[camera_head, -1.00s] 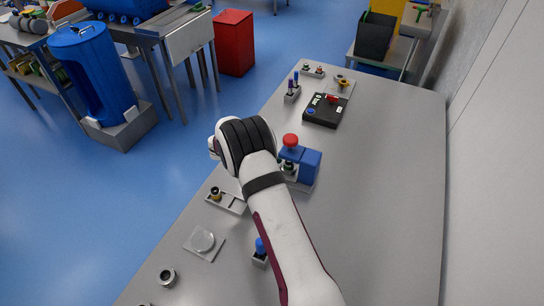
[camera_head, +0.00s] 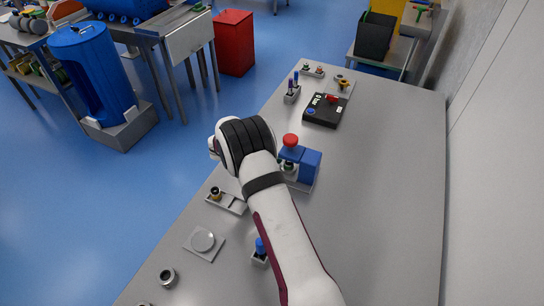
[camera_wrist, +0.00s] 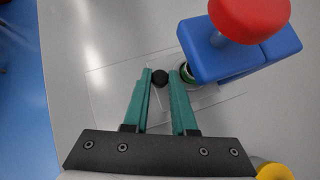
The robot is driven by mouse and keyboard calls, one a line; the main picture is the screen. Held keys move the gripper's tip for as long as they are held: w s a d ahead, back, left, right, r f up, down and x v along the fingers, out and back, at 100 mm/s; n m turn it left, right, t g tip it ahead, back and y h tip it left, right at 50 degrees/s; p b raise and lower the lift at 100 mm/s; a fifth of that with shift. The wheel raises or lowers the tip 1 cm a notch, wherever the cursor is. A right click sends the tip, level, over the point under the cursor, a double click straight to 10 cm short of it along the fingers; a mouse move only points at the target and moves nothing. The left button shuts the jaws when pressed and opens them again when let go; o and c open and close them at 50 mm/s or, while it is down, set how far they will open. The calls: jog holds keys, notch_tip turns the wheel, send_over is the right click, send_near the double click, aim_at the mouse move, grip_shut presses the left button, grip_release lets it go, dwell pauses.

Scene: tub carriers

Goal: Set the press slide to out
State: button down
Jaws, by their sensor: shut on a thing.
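The press has a blue body (camera_head: 303,164) and a red knob (camera_head: 290,140) on top, in the middle of the bench, partly behind my arm. In the wrist view the blue body (camera_wrist: 225,58) and red knob (camera_wrist: 250,14) are at upper right. The press slide is a pale flat plate (camera_wrist: 112,85) running under the press, with a black round knob (camera_wrist: 160,77). A green-rimmed part (camera_wrist: 187,72) sits beside the blue body, partly hidden. My gripper (camera_wrist: 160,75) is shut on the black knob, its green fingers on either side. In the head view my arm hides the fingertips.
A grey tray with a small part (camera_head: 226,200), a plate with a clear disc (camera_head: 203,243) and a blue-topped piece (camera_head: 260,249) lie nearer. A black box (camera_head: 325,110) stands farther back. The bench right of the press is bare. A yellow thing (camera_wrist: 274,172) shows at lower right.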

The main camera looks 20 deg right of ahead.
jog(key=shift+a, duration=0.15)
jog(key=w+a, duration=0.6)
jog(key=shift+w+r, duration=0.1)
jog(key=shift+w, duration=0.15)
jog(key=c, duration=1)
grip_release()
jog(key=shift+a, duration=0.1)
jog(key=shift+s, duration=0.1)
jog(key=v, duration=1.5)
jog(key=shift+a+r, duration=0.25)
